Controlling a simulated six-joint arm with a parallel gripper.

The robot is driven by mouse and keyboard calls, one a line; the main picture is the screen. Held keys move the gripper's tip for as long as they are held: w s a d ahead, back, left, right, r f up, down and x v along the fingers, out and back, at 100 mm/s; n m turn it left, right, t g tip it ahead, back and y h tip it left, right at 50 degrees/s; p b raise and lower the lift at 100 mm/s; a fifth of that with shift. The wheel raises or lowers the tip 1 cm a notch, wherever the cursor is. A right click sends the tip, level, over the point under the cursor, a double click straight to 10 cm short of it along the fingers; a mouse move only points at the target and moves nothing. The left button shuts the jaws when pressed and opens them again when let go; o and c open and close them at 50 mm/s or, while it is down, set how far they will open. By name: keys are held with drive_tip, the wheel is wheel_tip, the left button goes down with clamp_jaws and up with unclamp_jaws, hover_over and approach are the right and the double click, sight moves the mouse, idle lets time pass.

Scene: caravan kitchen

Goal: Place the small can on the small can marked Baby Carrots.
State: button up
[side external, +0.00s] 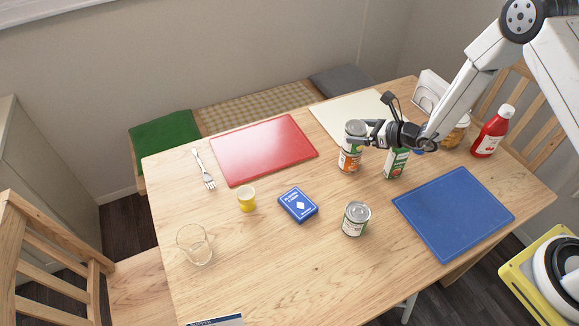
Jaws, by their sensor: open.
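A small can (354,128) with a silver lid sits on top of a small can with an orange and white label (348,160), at the middle right of the table in the side external view. The two look upright and in line; the lettering on the lower label is too small to read. My gripper (363,135) is open at the upper can, its fingers level with the can's side and reaching in from the right. The fingers hide part of the upper can, and I cannot tell whether they touch it.
A green-labelled can (396,163) stands close to the right of the stack. Another can (355,218) stands nearer the front. A ketchup bottle (491,132), jar (456,133), blue mat (453,212), card box (298,205), yellow cup (246,199) and glass (195,246) stand around.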

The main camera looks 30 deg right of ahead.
drive_tip(key=v, duration=1)
drive_tip(key=shift+s, duration=0.3)
drive_tip(key=shift+r, duration=0.15)
drive_tip(key=s+a+r+n+g+y, duration=0.2)
drive_tip(key=s+a+r+n+g, duration=0.2)
drive_tip(key=s+a+n+g, duration=0.65)
drive_tip(key=s+d+r+n+t+h, duration=0.1)
drive_tip(key=s+d+r+n+h, duration=0.1)
drive_tip(key=n, duration=0.7)
drive_tip(key=s+d+r+n+h, duration=0.2)
drive_tip(key=d+r+n+h, duration=0.2)
drive_tip(key=n, duration=0.6)
drive_tip(key=d+h, duration=0.2)
drive_tip(key=h, duration=0.1)
drive_tip(key=shift+s+t, duration=0.35)
drive_tip(key=shift+s, duration=0.05)
